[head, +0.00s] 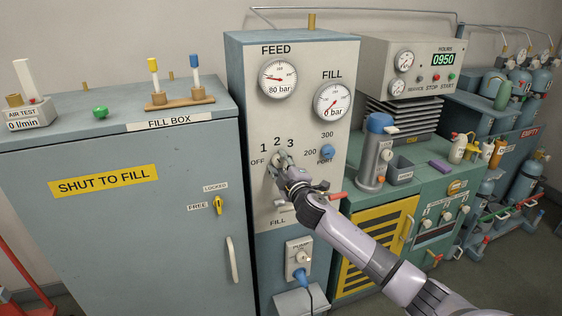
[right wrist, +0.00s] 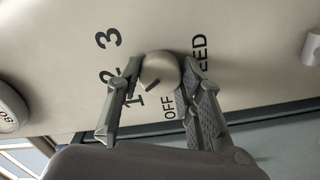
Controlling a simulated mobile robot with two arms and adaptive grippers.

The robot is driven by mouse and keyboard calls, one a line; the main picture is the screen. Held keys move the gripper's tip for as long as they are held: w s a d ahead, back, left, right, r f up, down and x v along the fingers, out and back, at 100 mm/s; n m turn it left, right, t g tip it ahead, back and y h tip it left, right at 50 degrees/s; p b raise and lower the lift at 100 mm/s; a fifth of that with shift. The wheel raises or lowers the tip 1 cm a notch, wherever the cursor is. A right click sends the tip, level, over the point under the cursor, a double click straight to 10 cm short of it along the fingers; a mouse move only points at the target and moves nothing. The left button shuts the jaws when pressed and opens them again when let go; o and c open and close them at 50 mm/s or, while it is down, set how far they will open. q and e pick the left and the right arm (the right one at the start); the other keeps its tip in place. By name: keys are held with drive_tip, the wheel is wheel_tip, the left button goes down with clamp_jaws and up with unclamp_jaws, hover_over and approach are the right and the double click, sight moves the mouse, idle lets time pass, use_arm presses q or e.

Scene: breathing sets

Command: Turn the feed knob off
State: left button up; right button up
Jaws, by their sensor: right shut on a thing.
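The feed knob (right wrist: 160,70) is a round beige knob on the pale panel front, with labels OFF, 1, 2 and 3 around it. In the right wrist view a dark line on its face points toward the 1, beside OFF. In the head view the knob is mostly hidden by my right gripper (head: 283,160). My right gripper, also in the right wrist view (right wrist: 157,95), has its two fingers on either side of the knob and is shut on it. The feed gauge (head: 278,78) above reads 80 bar. My left gripper is not in view.
The fill gauge (head: 332,102) reads 0 bar. A blue knob (head: 327,152) marked port is right of the feed knob. A red-tipped handle (head: 331,195) lies close under my right wrist. The grey fill box (head: 120,200) stands at left, a green bench (head: 430,185) at right.

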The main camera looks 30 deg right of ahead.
drive_tip(key=n+p, duration=0.2)
drive_tip(key=n, duration=0.4)
drive_tip(key=n+p, duration=0.1)
drive_tip(key=n, duration=0.4)
drive_tip(key=shift+p, duration=0.3)
drive_tip(key=shift+f+n, duration=0.15)
drive_tip(key=shift+n, duration=0.25)
drive_tip(key=o, duration=1.2)
drive_tip(key=shift+c, duration=0.2)
drive_tip(key=shift+s, duration=0.1)
drive_tip(key=v, duration=1.2)
